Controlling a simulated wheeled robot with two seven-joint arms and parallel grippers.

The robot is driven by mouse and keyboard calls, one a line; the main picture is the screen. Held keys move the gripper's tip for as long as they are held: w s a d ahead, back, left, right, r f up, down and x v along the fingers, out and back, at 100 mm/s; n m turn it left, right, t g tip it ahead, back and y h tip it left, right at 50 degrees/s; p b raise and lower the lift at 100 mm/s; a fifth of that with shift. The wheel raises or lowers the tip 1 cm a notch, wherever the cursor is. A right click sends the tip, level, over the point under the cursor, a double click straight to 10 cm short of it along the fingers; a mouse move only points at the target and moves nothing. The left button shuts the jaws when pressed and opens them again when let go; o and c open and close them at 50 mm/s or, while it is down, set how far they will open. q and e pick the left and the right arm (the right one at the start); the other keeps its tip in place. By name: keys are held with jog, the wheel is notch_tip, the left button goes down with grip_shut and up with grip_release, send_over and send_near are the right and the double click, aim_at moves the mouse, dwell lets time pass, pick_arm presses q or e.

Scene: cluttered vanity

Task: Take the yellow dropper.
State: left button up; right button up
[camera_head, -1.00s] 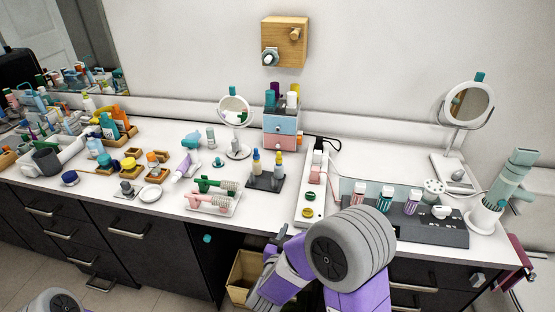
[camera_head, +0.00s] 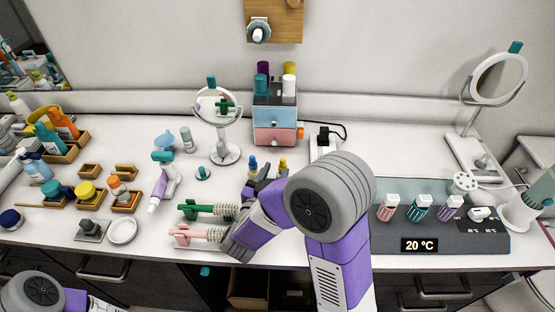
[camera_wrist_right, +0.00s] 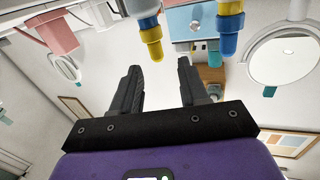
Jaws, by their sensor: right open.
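Two dropper bottles stand side by side behind my right gripper. One has a yellow top (camera_head: 283,163) and the other a blue top (camera_head: 253,164); the arm hides their lower parts in the head view. The right wrist view appears upside down: the yellow top on a blue body (camera_wrist_right: 151,38) is at upper middle, and the blue top on a yellow body (camera_wrist_right: 230,40) is to its right. My right gripper (camera_head: 266,180) is open and empty; its fingers (camera_wrist_right: 160,67) point towards the droppers, apart from them. My left gripper is out of view.
A small drawer box (camera_head: 275,118) and a round mirror (camera_head: 221,122) stand behind the droppers. Brushes on a tray (camera_head: 205,222) lie left of my right gripper. A dark station with striped cups (camera_head: 420,209) is on the right. Bottles and wooden trays crowd the left.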

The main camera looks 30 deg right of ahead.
aim_at(282, 164)
jog(key=shift+w+d+f, duration=0.1)
jog(key=shift+w+d, duration=0.1)
jog(key=shift+d, duration=0.35)
jog(key=x, duration=0.1)
jog(key=b+x, duration=0.1)
jog(key=x, duration=0.2)
jog(key=shift+w+d+f, duration=0.1)
jog(key=shift+d+f, duration=0.1)
jog(key=shift+f, duration=0.15)
jog(key=shift+w+d, duration=0.1)
jog(key=shift+w, duration=0.05)
grip_shut()
